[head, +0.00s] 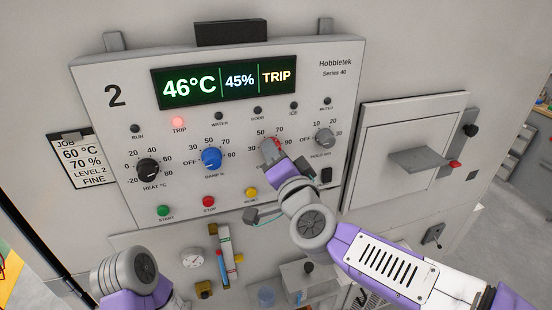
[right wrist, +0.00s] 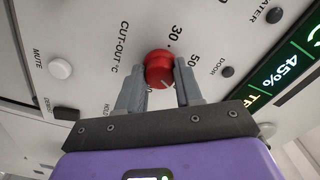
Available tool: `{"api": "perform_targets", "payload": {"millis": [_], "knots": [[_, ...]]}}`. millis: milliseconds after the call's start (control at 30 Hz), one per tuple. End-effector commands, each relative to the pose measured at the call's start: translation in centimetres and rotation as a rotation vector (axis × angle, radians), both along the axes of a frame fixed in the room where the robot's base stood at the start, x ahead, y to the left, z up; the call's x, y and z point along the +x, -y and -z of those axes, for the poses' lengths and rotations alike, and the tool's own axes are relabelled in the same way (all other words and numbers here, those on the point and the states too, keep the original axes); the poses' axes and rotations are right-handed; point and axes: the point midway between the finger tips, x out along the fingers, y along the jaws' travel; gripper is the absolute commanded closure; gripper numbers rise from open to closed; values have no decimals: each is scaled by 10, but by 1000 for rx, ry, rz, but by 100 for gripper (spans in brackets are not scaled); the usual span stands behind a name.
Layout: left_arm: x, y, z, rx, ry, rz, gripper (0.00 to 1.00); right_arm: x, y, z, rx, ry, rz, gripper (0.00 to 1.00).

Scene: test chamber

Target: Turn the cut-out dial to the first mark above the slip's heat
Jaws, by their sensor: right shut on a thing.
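The red cut-out dial (right wrist: 159,66) sits between the two grey fingers of my right gripper (right wrist: 160,76) in the right wrist view, which are shut on it. A pale pointer line shows low on its face; its exact mark is unclear. In the head view the dial (head: 269,145) is partly hidden by my right gripper (head: 277,152); 50, 70 and 90 show around it. The job slip (head: 83,166) at the left reads 60 °C, 70 %, LEVEL 2, FINE. My left arm shows at the bottom left, its gripper out of view.
The display (head: 228,81) reads 46°C, 45%, TRIP, and the TRIP lamp (head: 178,122) glows red. A black heat dial (head: 148,168), blue damp dial (head: 211,157) and grey hold dial (head: 324,138) share the panel (head: 110,130). A handled hatch (head: 385,130) is at right.

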Motion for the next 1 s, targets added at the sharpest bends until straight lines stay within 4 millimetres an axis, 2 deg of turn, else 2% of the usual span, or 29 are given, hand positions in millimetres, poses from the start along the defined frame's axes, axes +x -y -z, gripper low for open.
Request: {"api": "perform_targets", "payload": {"millis": [633,667,800,833,1000], "knots": [[0,0,2,0,0,0,57,0,0,-1,51,-14,0,95],[0,0,2,0,0,0,57,0,0,-1,51,-14,0,63],[0,0,2,0,0,0,57,0,0,-1,50,-15,0,42],[0,0,2,0,0,0,57,0,0,-1,50,-15,0,39],[0,0,2,0,0,0,57,0,0,0,49,-16,0,39]]}}
